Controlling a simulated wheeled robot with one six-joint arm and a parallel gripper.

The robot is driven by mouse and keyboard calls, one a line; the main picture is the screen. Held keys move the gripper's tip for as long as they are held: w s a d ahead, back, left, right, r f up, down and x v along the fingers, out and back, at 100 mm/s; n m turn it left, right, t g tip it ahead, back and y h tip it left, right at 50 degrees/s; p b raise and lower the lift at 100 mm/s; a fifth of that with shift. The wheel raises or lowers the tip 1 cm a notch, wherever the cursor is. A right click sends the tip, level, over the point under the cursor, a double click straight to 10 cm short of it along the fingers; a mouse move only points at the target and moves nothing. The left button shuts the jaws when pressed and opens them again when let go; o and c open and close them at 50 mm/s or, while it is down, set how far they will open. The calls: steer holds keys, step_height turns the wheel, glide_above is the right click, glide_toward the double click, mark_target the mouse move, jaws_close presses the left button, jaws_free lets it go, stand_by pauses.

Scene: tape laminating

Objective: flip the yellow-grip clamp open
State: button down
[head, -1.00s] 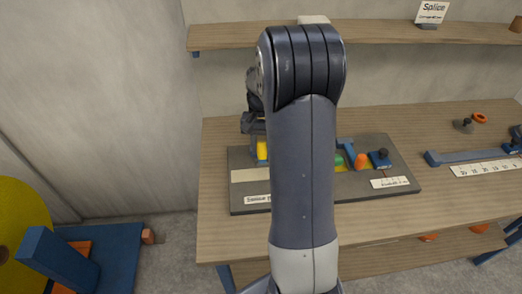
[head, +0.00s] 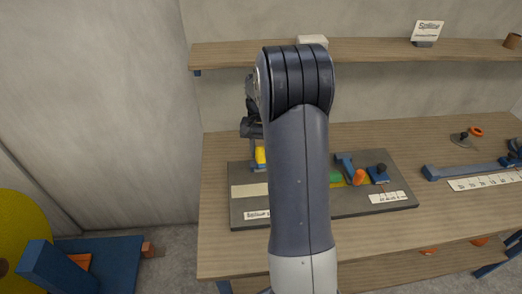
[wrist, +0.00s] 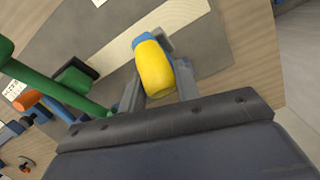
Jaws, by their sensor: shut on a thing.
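The yellow-grip clamp's yellow grip (wrist: 155,70) shows in the wrist view, on a blue lever (wrist: 130,95). My gripper (wrist: 162,92) has its grey fingers on either side of the yellow grip and is shut on it. In the head view the yellow grip (head: 260,155) shows at the left of the dark board, just below my wrist (head: 252,128). My forearm hides the middle of the board, and the fingertips are hard to make out there.
The dark board (head: 290,206) lies on the wooden table (head: 440,215). A green-handled clamp (wrist: 60,95) stands close to my gripper. A shelf (head: 380,52) runs behind.

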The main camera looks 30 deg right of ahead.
steer(key=c, duration=1.1)
jaws_free()
steer(key=shift+w, duration=0.1)
step_height(320, 180, up, 11)
steer(key=w+b, duration=0.1)
steer(key=shift+d+f, duration=0.2)
steer(key=shift+d, duration=0.05)
steer(key=shift+w, duration=0.1)
steer(key=f, duration=0.3)
steer(key=s+f, duration=0.1)
steer(key=f, duration=0.3)
steer(key=f+p, duration=0.1)
steer(key=f, duration=0.2)
steer(key=shift+s+a+f, duration=0.15)
steer(key=shift+a+f, duration=0.15)
steer(key=shift+f, duration=0.05)
steer(key=shift+s+f, duration=0.1)
